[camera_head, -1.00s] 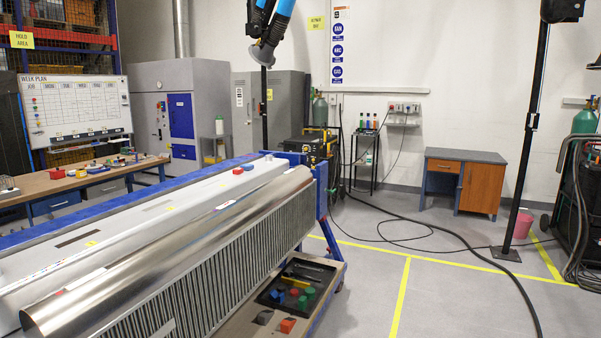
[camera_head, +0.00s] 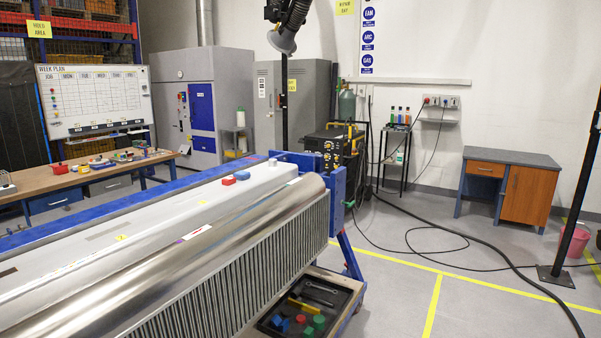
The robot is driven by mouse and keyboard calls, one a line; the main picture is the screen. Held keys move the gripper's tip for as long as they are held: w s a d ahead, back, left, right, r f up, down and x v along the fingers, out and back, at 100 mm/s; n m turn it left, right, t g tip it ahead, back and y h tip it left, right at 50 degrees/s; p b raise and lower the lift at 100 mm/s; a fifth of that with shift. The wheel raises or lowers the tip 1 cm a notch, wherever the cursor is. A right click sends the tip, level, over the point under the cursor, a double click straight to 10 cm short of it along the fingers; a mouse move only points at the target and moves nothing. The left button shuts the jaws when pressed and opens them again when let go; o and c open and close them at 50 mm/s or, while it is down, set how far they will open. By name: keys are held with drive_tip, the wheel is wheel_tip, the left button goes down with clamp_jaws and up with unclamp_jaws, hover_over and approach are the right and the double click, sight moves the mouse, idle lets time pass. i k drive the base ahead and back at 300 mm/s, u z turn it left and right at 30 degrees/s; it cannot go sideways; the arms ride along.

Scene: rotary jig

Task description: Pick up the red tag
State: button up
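A small red block-like piece (camera_head: 228,181) lies on top of the pale grey beam of the long jig (camera_head: 200,212), near its far end. A blue piece (camera_head: 243,175) lies right beside it. Another red piece (camera_head: 300,319) lies in the dark tray (camera_head: 337,296) low beside the jig, among blue and green pieces. I cannot tell for sure which red piece is the tag. My gripper is not in view.
A polished metal cylinder (camera_head: 150,275) runs along the jig's near side. A workbench (camera_head: 100,178) with small items stands at the left. A wooden desk (camera_head: 510,185) stands at the back right. Cables (camera_head: 470,245) cross the open floor at right.

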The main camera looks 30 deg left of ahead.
sight(230, 180)
drive_tip(key=u, duration=0.05)
drive_tip(key=i, duration=1.55)
drive_tip(key=u, duration=0.7)
drive_tip(key=i, duration=1)
drive_tip(key=u, duration=1.75)
drive_tip(key=i, duration=0.65)
drive_tip(key=u, duration=0.5)
